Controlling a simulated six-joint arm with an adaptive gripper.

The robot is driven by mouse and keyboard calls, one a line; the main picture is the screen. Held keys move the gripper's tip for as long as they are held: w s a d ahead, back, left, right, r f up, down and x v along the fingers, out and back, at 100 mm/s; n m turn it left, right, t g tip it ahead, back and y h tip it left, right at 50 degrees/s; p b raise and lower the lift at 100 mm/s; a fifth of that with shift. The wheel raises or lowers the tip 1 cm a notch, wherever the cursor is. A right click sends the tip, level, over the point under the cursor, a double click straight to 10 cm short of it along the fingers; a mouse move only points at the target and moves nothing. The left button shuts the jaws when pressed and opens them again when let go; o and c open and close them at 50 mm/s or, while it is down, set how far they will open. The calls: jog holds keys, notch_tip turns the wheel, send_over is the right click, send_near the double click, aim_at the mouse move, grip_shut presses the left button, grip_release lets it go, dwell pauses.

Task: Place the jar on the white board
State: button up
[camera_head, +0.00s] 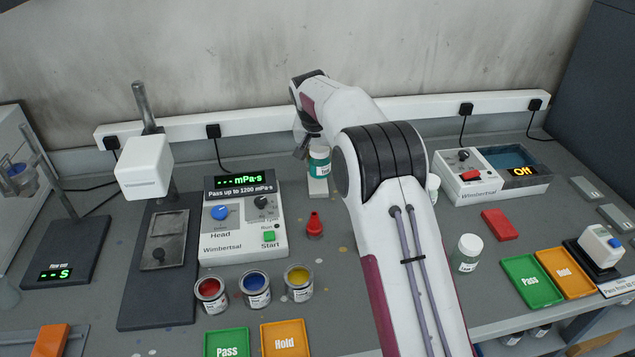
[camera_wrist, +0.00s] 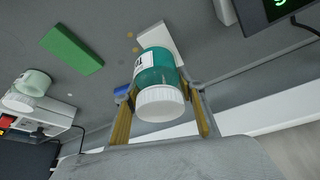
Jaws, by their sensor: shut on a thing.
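The jar (camera_head: 319,160) is teal with a white lid and a white label. My gripper (camera_head: 305,143) is shut on it, partly hidden behind my arm in the head view. In the wrist view the jar (camera_wrist: 158,75) sits between the two yellowish fingers of my gripper (camera_wrist: 163,103), lid toward the camera. The small white board (camera_head: 318,188) lies under and just in front of the jar; the white board (camera_wrist: 158,42) shows beyond the jar's base in the wrist view. The jar looks about upright; I cannot tell whether its base touches the board.
A viscosity meter (camera_head: 243,222) stands left of the board, with a red piece (camera_head: 314,224) in front. Paint cans (camera_head: 256,289) stand nearer. Another jar (camera_head: 467,254) stands right of my arm. A green block (camera_wrist: 72,50) lies in the wrist view. The wall rail (camera_head: 250,128) runs behind.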

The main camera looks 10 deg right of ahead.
aim_at(318, 154)
jog(key=shift+f, duration=0.1)
jog(key=shift+f, duration=2.4)
jog(key=shift+f, duration=0.1)
jog(key=o, duration=1.2)
jog(key=shift+v, duration=3.4)
jog(key=shift+s+r, duration=0.2)
jog(key=shift+r, duration=0.2)
